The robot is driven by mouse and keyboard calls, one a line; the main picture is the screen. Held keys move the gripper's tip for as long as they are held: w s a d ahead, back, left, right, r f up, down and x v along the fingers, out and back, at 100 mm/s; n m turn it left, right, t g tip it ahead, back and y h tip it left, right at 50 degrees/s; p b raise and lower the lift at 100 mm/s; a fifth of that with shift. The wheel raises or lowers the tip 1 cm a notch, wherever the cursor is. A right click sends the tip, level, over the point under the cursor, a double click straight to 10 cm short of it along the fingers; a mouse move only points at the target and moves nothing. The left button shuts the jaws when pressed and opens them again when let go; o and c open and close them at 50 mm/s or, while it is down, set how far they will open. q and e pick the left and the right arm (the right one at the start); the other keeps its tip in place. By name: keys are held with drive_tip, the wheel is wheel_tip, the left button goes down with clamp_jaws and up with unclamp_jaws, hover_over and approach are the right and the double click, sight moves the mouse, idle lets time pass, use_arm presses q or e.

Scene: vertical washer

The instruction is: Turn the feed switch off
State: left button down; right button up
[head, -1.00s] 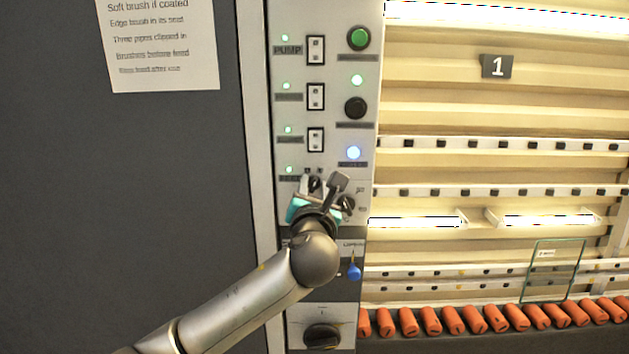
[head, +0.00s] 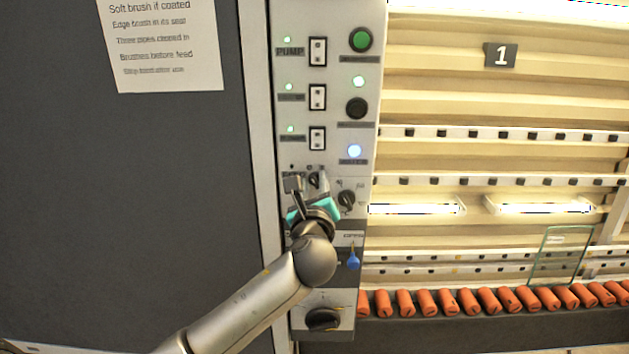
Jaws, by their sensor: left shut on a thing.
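The small lamp (head: 291,167) above that label is dark. My left gripper (head: 308,183), with teal parts at its base, is at this knob, shut on it, its fingers turned toward the upper left. The fingers partly hide the knob, so its exact angle is hard to read. My right gripper is not in view.
Three rocker switches, the top one labelled PUMP (head: 318,52), have lit green lamps. A dark knob (head: 347,200), blue key-like part (head: 353,259) and large knob (head: 323,319) are close by.

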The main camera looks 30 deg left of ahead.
use_arm(q)
drive_tip(key=shift+n, duration=0.5)
drive_tip(key=c, duration=0.9)
unclamp_jaws()
drive_tip(key=b+v, duration=0.1)
drive_tip(key=v, duration=1.4)
drive_tip(key=shift+s+d, duration=0.1)
